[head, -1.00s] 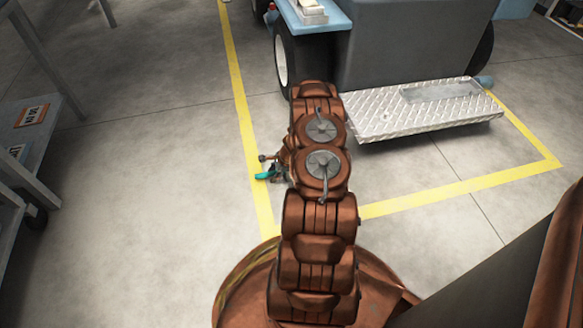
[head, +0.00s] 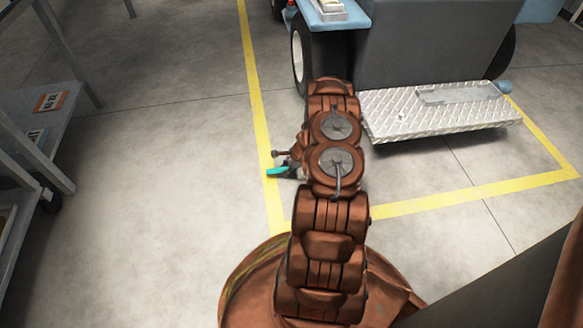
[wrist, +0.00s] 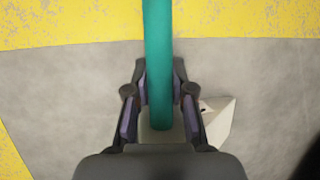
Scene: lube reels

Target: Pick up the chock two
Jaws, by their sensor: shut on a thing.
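In the wrist view, my gripper (wrist: 160,98) is shut with its two dark fingers on either side of the chock two, whose teal bar (wrist: 158,55) runs from the top edge down between them. A pale patch shows at the bar's lower end, and a pale wedge-like piece (wrist: 220,122) shows right of the right finger; whether they join is hidden. In the head view, a small teal end of the chock (head: 277,171) pokes out left of my arm, beside the yellow floor line. My arm hides most of the gripper and chock there.
Yellow floor lines (head: 260,105) mark a bay around a grey and blue vehicle with a metal tread plate step (head: 440,112) at the upper right. A metal shelf rack (head: 45,130) stands on the left. The grey floor between is clear.

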